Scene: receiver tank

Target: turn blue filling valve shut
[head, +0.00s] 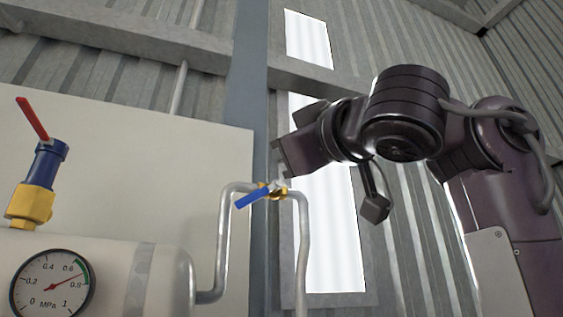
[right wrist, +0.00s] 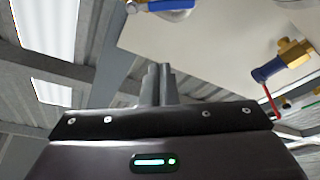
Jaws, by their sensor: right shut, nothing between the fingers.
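The blue filling valve handle (head: 252,198) sits on a brass valve body (head: 276,191) at the top of a bent grey pipe, in the middle of the head view. The handle slants down to the left from the body. My right gripper (head: 283,157) is just above the valve, shut and empty, and looks apart from the handle. In the right wrist view the closed fingers (right wrist: 158,84) point up, and the blue handle (right wrist: 172,5) shows at the top edge, partly cut off. My left gripper is in neither view.
A red-handled valve (head: 45,165) stands on the tank. A pale panel (head: 150,150) and a grey post (head: 248,120) are behind.

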